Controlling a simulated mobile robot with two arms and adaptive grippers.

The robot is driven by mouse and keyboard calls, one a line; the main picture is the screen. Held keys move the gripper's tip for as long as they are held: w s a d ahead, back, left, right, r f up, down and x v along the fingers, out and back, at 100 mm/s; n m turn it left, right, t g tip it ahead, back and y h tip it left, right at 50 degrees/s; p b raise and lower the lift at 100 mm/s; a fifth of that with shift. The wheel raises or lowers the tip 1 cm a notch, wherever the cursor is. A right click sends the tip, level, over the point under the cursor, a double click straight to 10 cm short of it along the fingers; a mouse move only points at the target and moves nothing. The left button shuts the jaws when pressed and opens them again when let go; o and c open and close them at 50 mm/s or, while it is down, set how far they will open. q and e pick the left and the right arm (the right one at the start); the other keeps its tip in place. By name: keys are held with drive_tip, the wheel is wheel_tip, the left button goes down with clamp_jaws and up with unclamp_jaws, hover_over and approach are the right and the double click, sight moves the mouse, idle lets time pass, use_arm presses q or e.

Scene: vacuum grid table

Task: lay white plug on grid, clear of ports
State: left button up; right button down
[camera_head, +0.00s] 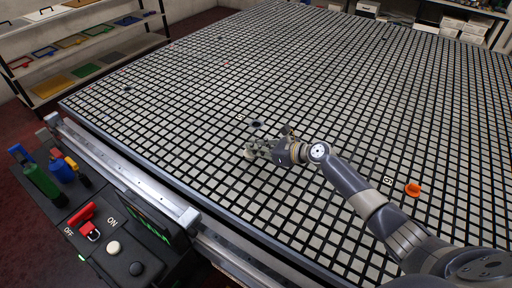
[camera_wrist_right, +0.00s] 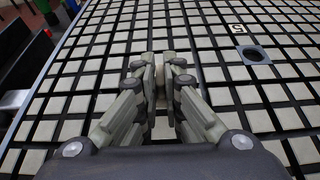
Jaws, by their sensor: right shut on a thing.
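My right gripper (camera_head: 253,149) is low over the grid table (camera_head: 330,120), near its front left part. It is shut on a pale thing, which I take for the white plug (camera_head: 248,154). The plug is mostly hidden by the fingers, and I cannot tell whether it touches the grid. In the wrist view the fingertips (camera_wrist_right: 162,68) are close together, with little of the plug visible between them. A dark round port (camera_head: 256,124) lies just beyond the gripper; it shows right of the fingers in the wrist view (camera_wrist_right: 254,55). My left gripper is out of view.
An orange plug (camera_head: 413,189) stands on the grid at the right, beside a small label (camera_head: 388,180). A control box (camera_head: 112,240) with red lock and buttons adjoins the table's front left edge. Shelves (camera_head: 80,50) stand at the back left. The grid around the gripper is largely bare.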

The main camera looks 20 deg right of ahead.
drive_tip(key=shift+f, duration=0.4)
drive_tip(key=c, duration=1.7)
unclamp_jaws()
drive_tip(key=shift+o, duration=0.2)
drive_tip(key=shift+r, duration=0.1)
